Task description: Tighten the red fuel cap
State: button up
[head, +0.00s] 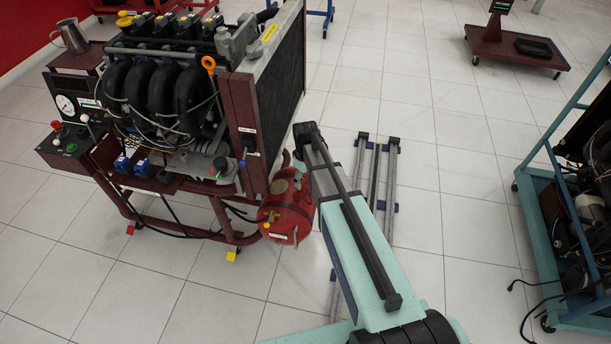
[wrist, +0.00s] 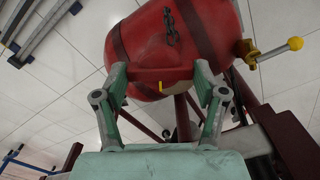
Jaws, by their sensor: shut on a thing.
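The red fuel tank (head: 287,212) hangs at the right end of the engine stand in the head view. It fills the top of the wrist view (wrist: 200,28), with dark bands around it. My gripper (wrist: 160,75) reaches the tank, its two green-and-grey fingers set apart on either side of a red part with a small yellow mark (wrist: 161,86). This part looks like the red fuel cap, and the fingers are shut on it. Its edge is hard to tell from the tank behind. In the head view my arm hides the gripper and cap.
A yellow-knobbed valve (wrist: 294,44) sticks out at the tank's right in the wrist view. The engine stand's dark red frame (head: 230,238) is close by. Floor rails (head: 376,165) lie right of the tank. A teal trainer frame (head: 535,210) stands far right; tiled floor between is clear.

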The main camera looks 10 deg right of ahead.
aim_at(305, 179)
jog(key=m+p, duration=0.1)
jog(key=m, duration=0.5)
jog(key=shift+p, duration=0.35)
jog(key=m+p, duration=0.1)
jog(key=m, duration=0.5)
jog(key=o, duration=1.1)
jog(key=shift+o, duration=0.2)
jog(key=shift+r, duration=0.1)
notch_tip(305, 179, up, 12)
